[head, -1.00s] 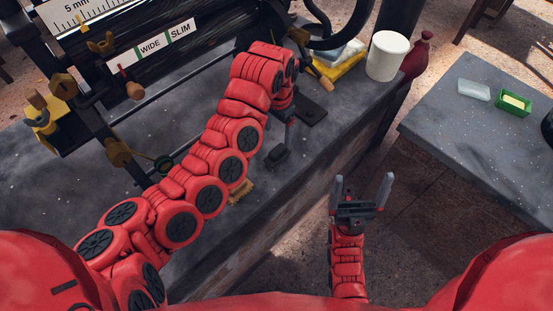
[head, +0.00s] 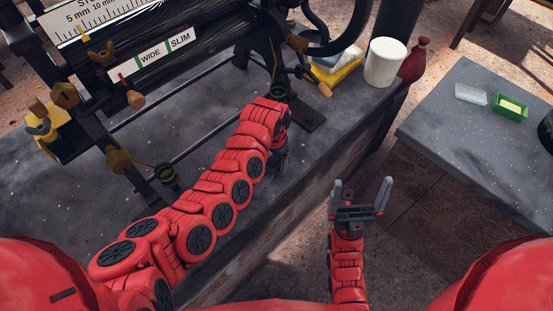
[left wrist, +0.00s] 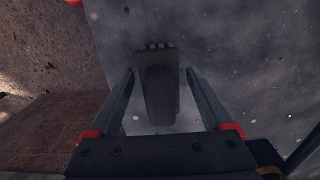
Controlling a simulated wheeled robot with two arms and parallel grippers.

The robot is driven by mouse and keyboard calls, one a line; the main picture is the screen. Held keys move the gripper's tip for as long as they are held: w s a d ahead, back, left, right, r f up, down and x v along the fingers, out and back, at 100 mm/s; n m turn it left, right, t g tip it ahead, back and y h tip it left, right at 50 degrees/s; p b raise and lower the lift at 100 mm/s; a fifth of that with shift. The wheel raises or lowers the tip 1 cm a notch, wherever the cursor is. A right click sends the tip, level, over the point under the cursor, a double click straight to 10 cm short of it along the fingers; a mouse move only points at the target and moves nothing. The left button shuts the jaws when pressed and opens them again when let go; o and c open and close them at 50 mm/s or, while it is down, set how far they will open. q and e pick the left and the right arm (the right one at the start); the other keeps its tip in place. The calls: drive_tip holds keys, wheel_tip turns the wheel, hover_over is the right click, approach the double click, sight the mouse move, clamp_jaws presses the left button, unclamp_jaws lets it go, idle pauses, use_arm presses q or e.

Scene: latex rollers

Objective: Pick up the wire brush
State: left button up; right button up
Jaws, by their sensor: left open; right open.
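A dark grey block with a row of pale tufts along its far end, which looks like the wire brush (left wrist: 158,92), lies over the grey stone bench in the left wrist view. My left gripper (head: 279,166) points down at the bench top near its front edge. Its two fingers are open, one on each side of the block, with a gap showing on both sides. In the head view I cannot make the brush out behind the gripper and arm. My right gripper (head: 361,198) is open and empty, over the floor in front of the bench.
A black machine with a WIDE/SLIM label (head: 165,54) stands along the back of the bench. A side table (head: 470,135) holds a green tray (head: 510,108).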

sight(275, 157)
use_arm(q)
drive_tip(key=shift+f, duration=0.15)
clamp_jaws()
idle(0.4)
wheel_tip(275, 157, up, 9)
drive_tip(key=b, duration=0.2)
drive_tip(key=shift+w+b, duration=0.1)
drive_tip(key=shift+b, duration=0.2)
drive_tip(key=shift+r, duration=0.55)
